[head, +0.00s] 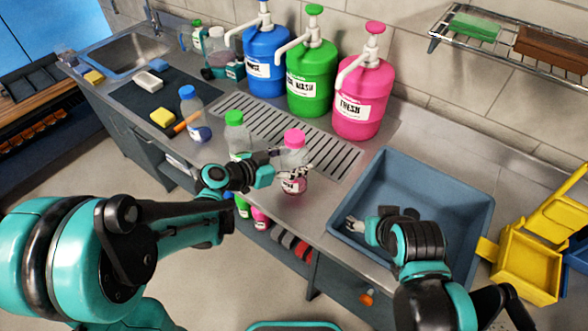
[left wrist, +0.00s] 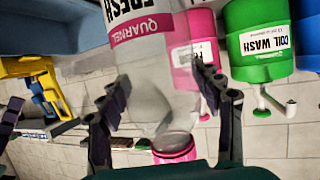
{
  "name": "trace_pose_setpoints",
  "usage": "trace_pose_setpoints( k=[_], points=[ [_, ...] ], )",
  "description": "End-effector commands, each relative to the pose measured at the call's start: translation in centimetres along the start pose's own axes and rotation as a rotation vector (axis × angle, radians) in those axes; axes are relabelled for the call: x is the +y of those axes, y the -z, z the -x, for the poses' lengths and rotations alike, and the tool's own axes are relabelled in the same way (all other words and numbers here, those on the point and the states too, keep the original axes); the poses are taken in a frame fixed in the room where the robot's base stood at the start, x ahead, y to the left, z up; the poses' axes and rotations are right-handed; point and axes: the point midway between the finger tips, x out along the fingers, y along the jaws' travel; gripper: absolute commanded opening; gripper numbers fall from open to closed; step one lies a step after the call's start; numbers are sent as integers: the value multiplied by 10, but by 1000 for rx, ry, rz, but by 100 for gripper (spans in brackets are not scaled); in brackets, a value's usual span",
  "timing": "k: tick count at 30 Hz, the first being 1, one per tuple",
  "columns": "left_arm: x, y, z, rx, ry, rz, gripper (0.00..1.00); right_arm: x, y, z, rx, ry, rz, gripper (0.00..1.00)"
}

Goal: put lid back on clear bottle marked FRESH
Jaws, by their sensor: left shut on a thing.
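The clear bottle marked FRESH (head: 293,186) is near the counter's front edge and looks upright, with pink liquid low inside. A pink lid (head: 294,137) is at the top of its neck; I cannot tell whether it is fully seated. My left gripper (head: 291,165) is shut around the bottle's upper body. In the left wrist view, its fingers (left wrist: 165,97) flank the clear bottle (left wrist: 145,75), seen upside down, with the pink lid (left wrist: 175,147) at the neck end. My right gripper (head: 358,226) is over the blue-grey basin; its finger gap is unclear.
Blue, green and pink pump jugs (head: 361,95) stand behind the drain grate (head: 270,127). A green-capped bottle (head: 236,135) and a blue-capped bottle (head: 193,115) stand left. The blue-grey basin (head: 455,190) lies right.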

Motion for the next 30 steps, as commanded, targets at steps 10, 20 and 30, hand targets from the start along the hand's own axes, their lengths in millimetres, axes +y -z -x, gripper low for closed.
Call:
trace_pose_setpoints(
  k=[10,20,30],
  points=[
    [0,-33,-14,0,0,0,0,0,-11,-16,0,0,0,67],
    [0,-37,-15,0,0,0,0,0,-11,-16,0,0,0,67],
    [0,-40,-16,0,0,0,86,0,-13,-18,0,0,0,67]
  ],
)
